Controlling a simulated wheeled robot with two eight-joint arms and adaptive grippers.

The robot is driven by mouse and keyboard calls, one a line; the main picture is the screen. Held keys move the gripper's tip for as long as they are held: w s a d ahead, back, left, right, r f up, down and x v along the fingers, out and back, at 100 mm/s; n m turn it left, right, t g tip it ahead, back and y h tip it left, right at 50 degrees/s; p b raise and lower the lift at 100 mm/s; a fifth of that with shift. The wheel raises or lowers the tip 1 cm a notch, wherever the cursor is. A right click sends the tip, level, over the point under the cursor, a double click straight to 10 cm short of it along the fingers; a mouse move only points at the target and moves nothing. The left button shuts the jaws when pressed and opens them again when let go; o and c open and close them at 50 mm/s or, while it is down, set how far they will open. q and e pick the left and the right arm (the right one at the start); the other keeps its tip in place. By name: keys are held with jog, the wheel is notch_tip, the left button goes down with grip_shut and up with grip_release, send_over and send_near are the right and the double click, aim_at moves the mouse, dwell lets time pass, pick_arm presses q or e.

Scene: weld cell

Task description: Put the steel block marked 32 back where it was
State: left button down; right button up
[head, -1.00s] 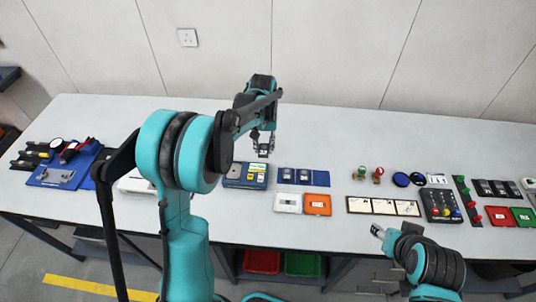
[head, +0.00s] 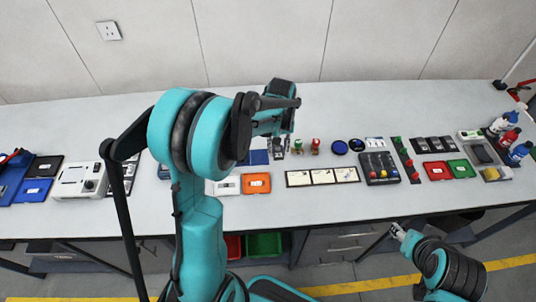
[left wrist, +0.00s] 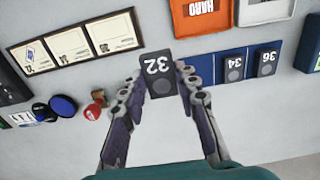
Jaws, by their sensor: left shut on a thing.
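The steel block marked 32 (left wrist: 158,76) is dark, with a white number that reads upside down in the left wrist view. My left gripper (left wrist: 157,88) is shut on it, one finger at each side. In the head view my left gripper (head: 278,150) is over the bench at the right end of a blue strip (head: 256,157). In the left wrist view the blue strip (left wrist: 204,73) carries blocks marked 34 (left wrist: 233,68) and 36 (left wrist: 267,62), with a bare part beside 34. My right gripper (head: 398,230) is in front of the bench, too small to read.
Red and green stamps (head: 315,146) stand close right of my left gripper. A card tray (head: 322,176) lies in front of them. White and orange boxes (head: 256,183) lie in front of the strip. A blue disc (head: 340,147) is farther right. The bench's back is clear.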

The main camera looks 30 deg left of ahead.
pick_arm(q)
jog(key=b, duration=0.2)
send_over(259, 157)
notch_tip(259, 157, down, 6)
jog(key=shift+w+r, duration=0.1)
jog(key=shift+r, duration=0.15)
notch_tip(259, 157, down, 4)
jog(key=shift+f+b, duration=0.1)
jog(key=shift+b, duration=0.35)
jog(key=c, duration=1.1)
grip_release()
jog(key=shift+c, duration=0.2)
